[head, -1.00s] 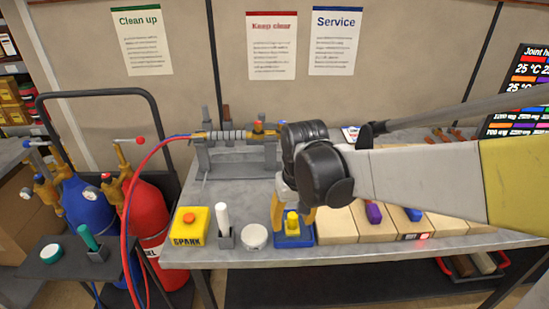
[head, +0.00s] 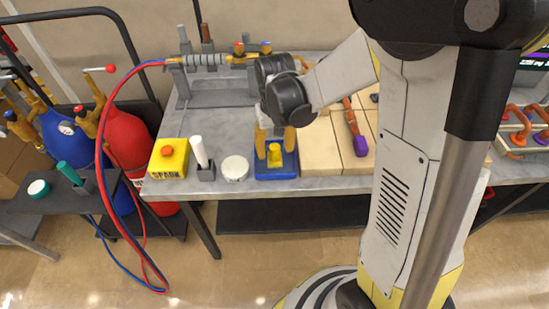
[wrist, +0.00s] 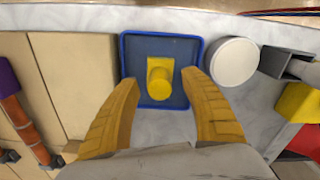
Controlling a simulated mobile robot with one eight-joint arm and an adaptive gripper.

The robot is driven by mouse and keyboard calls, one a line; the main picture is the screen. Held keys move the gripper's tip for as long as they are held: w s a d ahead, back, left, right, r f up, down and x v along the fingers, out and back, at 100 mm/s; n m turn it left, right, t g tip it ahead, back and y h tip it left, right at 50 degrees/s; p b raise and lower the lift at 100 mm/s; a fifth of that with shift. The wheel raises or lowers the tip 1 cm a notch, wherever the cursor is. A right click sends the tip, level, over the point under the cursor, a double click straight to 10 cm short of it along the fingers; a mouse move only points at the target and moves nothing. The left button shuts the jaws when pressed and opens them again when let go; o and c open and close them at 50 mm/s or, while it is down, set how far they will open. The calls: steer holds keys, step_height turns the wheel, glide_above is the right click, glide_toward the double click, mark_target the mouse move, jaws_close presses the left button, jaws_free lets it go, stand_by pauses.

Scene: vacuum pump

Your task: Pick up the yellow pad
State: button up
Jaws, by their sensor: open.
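The yellow pad (head: 274,151) stands in a square blue tray (head: 262,173) near the front edge of the workbench. In the wrist view the pad (wrist: 160,78) is a small yellow block with a round knob, inside the blue rim of the tray (wrist: 125,41). My gripper (head: 276,136) points down over the tray. Its two yellow fingers are spread. In the wrist view the open gripper (wrist: 163,79) has one fingertip on each side of the pad, with gaps between. The fingers do not appear to touch the pad.
Beside the tray are a round white lid (head: 235,168), a white stick in a grey holder (head: 199,152) and a yellow SPARK box (head: 169,157). Wooden blocks (head: 319,148) stand close on the other side. A pump fixture (head: 212,84) is behind. Red and blue hoses hang at left.

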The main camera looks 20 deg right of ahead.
step_height(320, 180, down, 2)
steer(key=shift+f, duration=0.25)
jaws_close()
steer(key=shift+r, duration=0.1)
